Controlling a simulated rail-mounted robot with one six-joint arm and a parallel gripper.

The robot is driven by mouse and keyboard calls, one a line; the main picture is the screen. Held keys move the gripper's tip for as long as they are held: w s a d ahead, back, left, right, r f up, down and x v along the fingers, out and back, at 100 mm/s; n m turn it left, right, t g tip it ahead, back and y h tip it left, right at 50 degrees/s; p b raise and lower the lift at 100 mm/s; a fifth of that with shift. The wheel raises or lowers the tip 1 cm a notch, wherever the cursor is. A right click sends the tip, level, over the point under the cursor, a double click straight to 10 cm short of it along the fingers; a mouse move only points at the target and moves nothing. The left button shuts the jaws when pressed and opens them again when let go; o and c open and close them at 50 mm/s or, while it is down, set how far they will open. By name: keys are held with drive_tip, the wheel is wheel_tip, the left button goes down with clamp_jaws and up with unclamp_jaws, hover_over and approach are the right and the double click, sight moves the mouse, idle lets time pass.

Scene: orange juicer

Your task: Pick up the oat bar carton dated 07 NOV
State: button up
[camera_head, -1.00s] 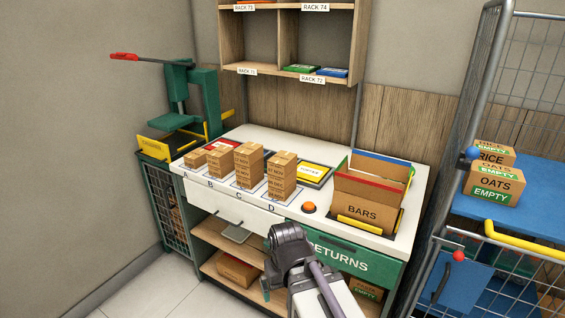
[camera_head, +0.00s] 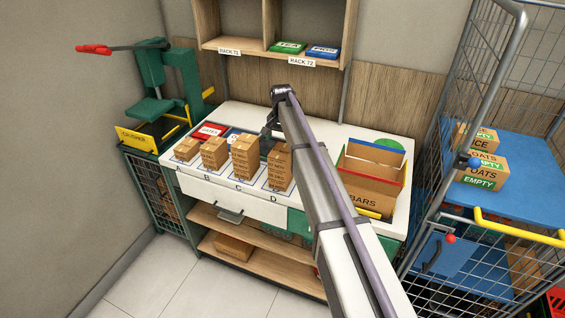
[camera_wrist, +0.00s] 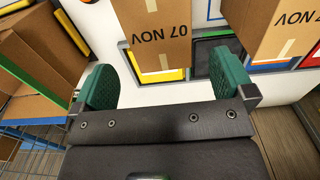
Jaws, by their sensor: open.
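In the wrist view a brown oat bar carton (camera_wrist: 158,40) shows an upside-down "07 NOV" at the top middle. It lies beyond my open gripper (camera_wrist: 163,86), roughly in line with the gap between the green finger pads, and nothing is between them. Another carton (camera_wrist: 278,25) at the upper right shows "NOV"; its day is cut off. In the head view several brown cartons of different heights stand at A (camera_head: 186,150), B (camera_head: 214,154), C (camera_head: 245,160) and D (camera_head: 279,170). Their dates are too small to read there. My gripper (camera_head: 270,127) is behind C and D, partly hidden by my arm.
An open BARS box (camera_head: 372,172) stands right of D. A red card (camera_head: 209,131) lies behind the cartons. A green press (camera_head: 170,90) stands at the left, racks (camera_head: 275,45) hang above, and a wire cage cart (camera_head: 480,190) is at the right.

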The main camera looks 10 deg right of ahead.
sight(281, 150)
wheel_tip(281, 150, down, 2)
drive_tip(key=shift+s+b, duration=0.15)
drive_tip(key=shift+b, duration=0.25)
wheel_tip(281, 150, down, 5)
drive_tip(key=b, duration=0.5)
drive_tip(key=shift+a, duration=0.1)
drive_tip(key=shift+r, duration=0.2)
drive_tip(key=c, duration=0.9)
drive_tip(key=shift+r+p, duration=0.1)
drive_tip(key=shift+p, duration=0.25)
drive_tip(key=shift+c, duration=0.2)
